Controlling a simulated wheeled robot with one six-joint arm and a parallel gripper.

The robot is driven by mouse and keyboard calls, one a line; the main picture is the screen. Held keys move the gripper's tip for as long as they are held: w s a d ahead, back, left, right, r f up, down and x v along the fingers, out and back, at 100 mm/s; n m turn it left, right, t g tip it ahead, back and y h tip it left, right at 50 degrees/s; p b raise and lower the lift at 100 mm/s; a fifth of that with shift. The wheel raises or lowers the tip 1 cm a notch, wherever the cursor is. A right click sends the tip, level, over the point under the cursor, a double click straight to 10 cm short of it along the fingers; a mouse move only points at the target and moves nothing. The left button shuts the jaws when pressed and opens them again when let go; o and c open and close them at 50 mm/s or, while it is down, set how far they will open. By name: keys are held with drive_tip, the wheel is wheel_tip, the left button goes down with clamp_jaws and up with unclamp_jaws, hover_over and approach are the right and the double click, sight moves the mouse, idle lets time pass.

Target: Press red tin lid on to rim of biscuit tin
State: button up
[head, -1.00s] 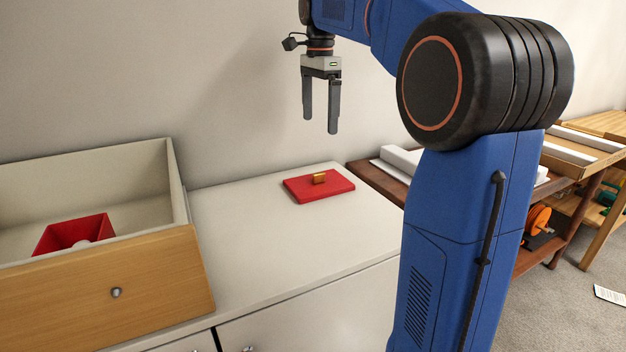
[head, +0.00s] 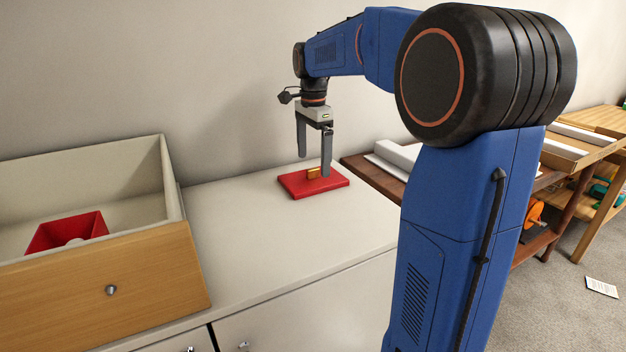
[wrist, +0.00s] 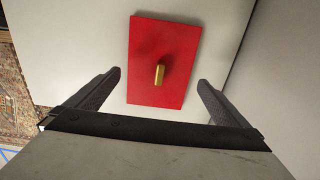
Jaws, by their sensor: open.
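The red tin lid (head: 308,184) lies flat on the white cabinet top, with a small gold handle (head: 313,173) standing up at its middle. It also shows in the wrist view (wrist: 165,45), with its gold handle (wrist: 159,74) between and ahead of the fingers. My gripper (head: 314,166) is open and empty, just above the lid. A red open box (head: 66,232), which may be the biscuit tin, sits in the drawer at the left with something pale inside it.
The drawer (head: 110,288), with a wooden front and pale high walls, stands on the cabinet top (head: 255,245) at the left. The top between drawer and lid is clear. The wall is close behind. A brown bench (head: 372,176) with white pieces stands at the right.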

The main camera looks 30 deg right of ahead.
sight(313, 169)
wheel_tip(313, 169, down, 4)
drive_tip(key=shift+f, duration=0.1)
drive_tip(key=c, duration=0.7)
